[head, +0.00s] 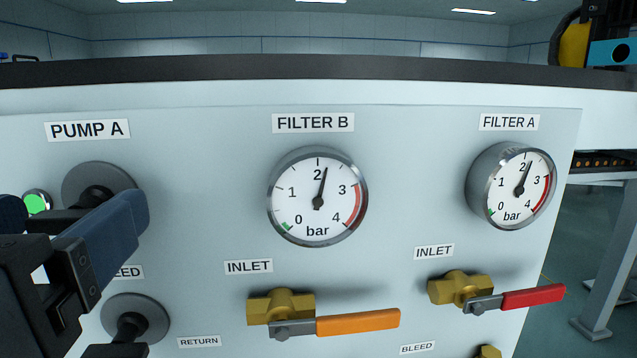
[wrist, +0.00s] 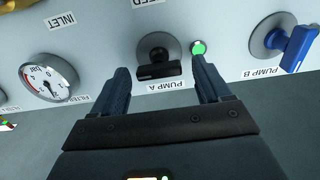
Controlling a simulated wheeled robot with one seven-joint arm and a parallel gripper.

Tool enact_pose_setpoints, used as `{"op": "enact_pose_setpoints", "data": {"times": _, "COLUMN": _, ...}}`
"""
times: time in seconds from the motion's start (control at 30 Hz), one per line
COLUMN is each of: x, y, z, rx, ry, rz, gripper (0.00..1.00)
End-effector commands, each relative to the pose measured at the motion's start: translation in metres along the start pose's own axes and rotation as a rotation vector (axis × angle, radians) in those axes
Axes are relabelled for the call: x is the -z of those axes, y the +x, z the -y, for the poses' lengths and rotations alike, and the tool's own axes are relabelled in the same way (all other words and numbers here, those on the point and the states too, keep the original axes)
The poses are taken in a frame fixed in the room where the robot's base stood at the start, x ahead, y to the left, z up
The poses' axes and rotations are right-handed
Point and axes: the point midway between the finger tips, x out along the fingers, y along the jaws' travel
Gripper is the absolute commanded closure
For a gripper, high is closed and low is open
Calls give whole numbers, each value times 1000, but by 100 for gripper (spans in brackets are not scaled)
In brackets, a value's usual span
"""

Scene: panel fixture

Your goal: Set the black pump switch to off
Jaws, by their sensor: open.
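The black pump switch (head: 95,192) sits on a round grey plate under the PUMP A label (head: 87,130), partly hidden by my gripper in the head view. In the wrist view, which shows the panel upside down, the black switch (wrist: 158,68) has its bar handle lying roughly level across the picture. A green lamp (wrist: 198,48) beside it is lit; it also shows in the head view (head: 37,203). My gripper (wrist: 161,74) is open, its two blue fingers on either side of the switch handle. Whether they touch it I cannot tell.
A blue-handled PUMP B switch (wrist: 292,46) is right of the lamp in the wrist view. Below PUMP A is another dark knob (head: 133,322). To the right are the FILTER B gauge (head: 318,200), FILTER A gauge (head: 515,187), orange-handled valve (head: 357,321) and red-handled valve (head: 532,297).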

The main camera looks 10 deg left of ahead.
Motion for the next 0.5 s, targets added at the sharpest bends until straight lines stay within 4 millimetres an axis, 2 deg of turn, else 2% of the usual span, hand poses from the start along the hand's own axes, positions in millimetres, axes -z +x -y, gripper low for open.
{"op": "enact_pose_setpoints", "data": {"times": 0.2, "x": 0, "y": 16, "z": 0, "rx": -1, "ry": 0, "rz": 0, "gripper": 23}}
{"op": "enact_pose_setpoints", "data": {"times": 0.47, "x": 0, "y": 17, "z": 0, "rx": 0, "ry": 0, "rz": 0, "gripper": 23}}
{"op": "enact_pose_setpoints", "data": {"times": 0.5, "x": 0, "y": 17, "z": 0, "rx": 0, "ry": 0, "rz": 0, "gripper": 27}}
